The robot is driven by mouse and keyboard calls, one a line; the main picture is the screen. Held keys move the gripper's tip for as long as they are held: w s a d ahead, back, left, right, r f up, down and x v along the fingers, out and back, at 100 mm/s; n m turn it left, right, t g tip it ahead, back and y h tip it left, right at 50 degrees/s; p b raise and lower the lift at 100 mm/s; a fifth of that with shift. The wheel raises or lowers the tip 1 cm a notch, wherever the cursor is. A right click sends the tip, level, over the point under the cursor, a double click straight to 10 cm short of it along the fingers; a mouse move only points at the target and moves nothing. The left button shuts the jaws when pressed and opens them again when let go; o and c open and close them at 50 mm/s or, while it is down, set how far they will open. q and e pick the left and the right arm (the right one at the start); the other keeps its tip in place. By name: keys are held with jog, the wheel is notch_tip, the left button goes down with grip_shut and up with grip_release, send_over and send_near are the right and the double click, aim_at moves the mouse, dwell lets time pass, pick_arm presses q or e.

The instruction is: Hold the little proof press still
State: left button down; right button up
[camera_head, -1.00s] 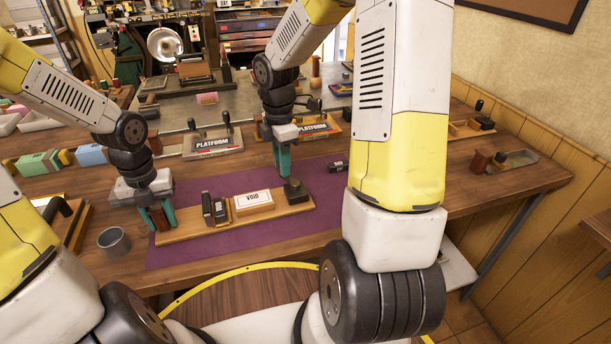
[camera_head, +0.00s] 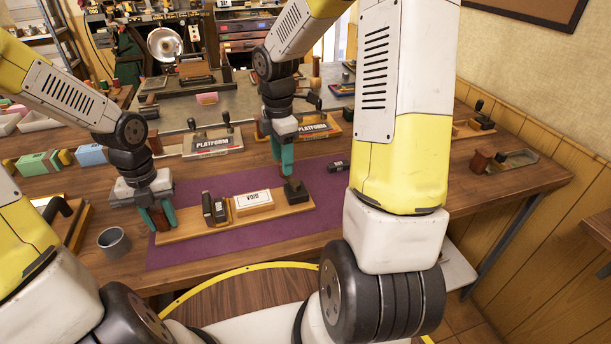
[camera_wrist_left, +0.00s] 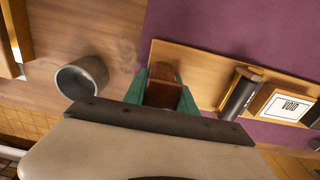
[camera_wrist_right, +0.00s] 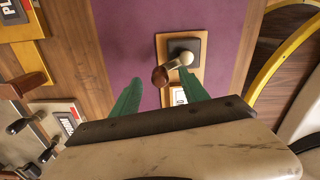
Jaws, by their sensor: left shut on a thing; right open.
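The little proof press is a long light-wood board (camera_head: 195,233) on a purple mat. It carries a brown wooden post at its left end, black rollers (camera_head: 214,208), a VOID card (camera_head: 253,200) and a dark block (camera_head: 296,192) at its right end. My left gripper (camera_head: 158,217) is shut on the brown post, which shows between its green fingers in the left wrist view (camera_wrist_left: 163,90). My right gripper (camera_head: 282,162) is open and empty, above and behind the dark block. The right wrist view shows the block's ball-ended handle (camera_wrist_right: 172,67) beyond the open fingers.
A grey cup (camera_head: 114,242) stands left of the board, near my left gripper. Two PLATFORM trays (camera_head: 212,142) stand behind the purple mat (camera_head: 240,240). A small black stamp-like piece (camera_head: 338,167) lies at the mat's right. Bare mat lies in front of the board.

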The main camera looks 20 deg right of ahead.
jog(key=shift+r, duration=2.15)
jog(key=shift+r, duration=2.5)
notch_tip(320, 180, up, 12)
pick_arm(q)
jog(key=c, duration=1.1)
grip_release()
jog(key=shift+r, duration=0.1)
